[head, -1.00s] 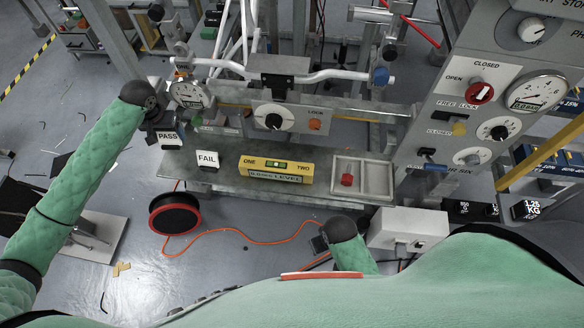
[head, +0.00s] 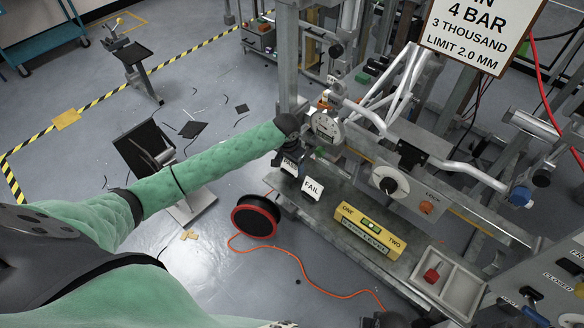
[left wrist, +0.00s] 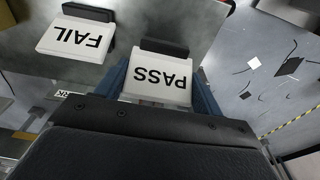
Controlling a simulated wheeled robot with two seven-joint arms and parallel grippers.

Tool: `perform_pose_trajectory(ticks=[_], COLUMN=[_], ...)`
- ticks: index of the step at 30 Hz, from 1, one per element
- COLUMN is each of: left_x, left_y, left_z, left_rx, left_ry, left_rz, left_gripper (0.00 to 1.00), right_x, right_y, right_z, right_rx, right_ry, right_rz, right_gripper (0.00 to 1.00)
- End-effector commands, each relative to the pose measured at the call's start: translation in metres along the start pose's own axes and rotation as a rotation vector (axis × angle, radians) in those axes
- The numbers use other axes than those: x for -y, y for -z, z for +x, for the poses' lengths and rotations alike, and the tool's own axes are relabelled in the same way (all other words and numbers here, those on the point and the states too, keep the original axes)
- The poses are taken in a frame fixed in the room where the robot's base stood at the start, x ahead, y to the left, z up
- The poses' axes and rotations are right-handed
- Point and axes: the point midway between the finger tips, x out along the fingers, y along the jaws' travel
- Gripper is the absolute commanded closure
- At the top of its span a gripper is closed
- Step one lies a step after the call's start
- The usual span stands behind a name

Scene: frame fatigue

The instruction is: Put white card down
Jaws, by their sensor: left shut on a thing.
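A white card marked PASS (head: 290,165) is at the left end of the grey bench shelf (head: 330,213). My left gripper (left wrist: 158,90) is shut on it, with blue fingers on both sides in the left wrist view, where the PASS card (left wrist: 157,76) reads upside down. I cannot tell whether its dark base touches the shelf. A second white card, marked FAIL (head: 312,189), stands on the shelf beside it, apart from the gripper; it also shows in the left wrist view (left wrist: 76,38). Of my right arm only a dark bit shows at the bottom edge of the head view.
A yellow level block (head: 369,230) and a tray (head: 455,288) with a red-topped piece lie farther right on the shelf. A dial gauge (head: 326,125) stands close behind my left gripper. A black and red cable reel (head: 256,216) sits on the floor in front.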

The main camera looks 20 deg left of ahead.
Motion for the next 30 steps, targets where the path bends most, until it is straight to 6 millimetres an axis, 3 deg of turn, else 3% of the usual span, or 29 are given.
perform_pose_trajectory(ticks=[7, 20, 21, 24, 30], left_x=[-0.001, -0.001, -0.001, -0.001, -0.001], left_y=[-0.004, -0.005, -0.005, -0.005, -0.005], left_z=[0.029, 0.033, 0.034, 0.034, 0.034], left_rx=[0.002, 0.001, 0.001, 0.001, 0.001], left_ry=[-0.001, -0.001, 0.0, 0.0, 0.0], left_rz=[0.0, 0.001, 0.001, 0.001, 0.001], left_gripper=[0.57, 0.57, 0.28, 0.1, 0.1], right_x=[-0.004, -0.004, -0.004, -0.004, -0.004], right_y=[-0.008, -0.01, -0.011, -0.011, -0.01], right_z=[0.026, 0.03, 0.032, 0.032, 0.032], right_rx=[0.004, 0.003, 0.003, 0.003, 0.003], right_ry=[-0.004, -0.005, -0.005, -0.004, -0.004], right_rz=[0.0, 0.0, 0.0, 0.0, 0.001], right_gripper=[0.59, 0.59, 0.59, 0.59, 0.59])
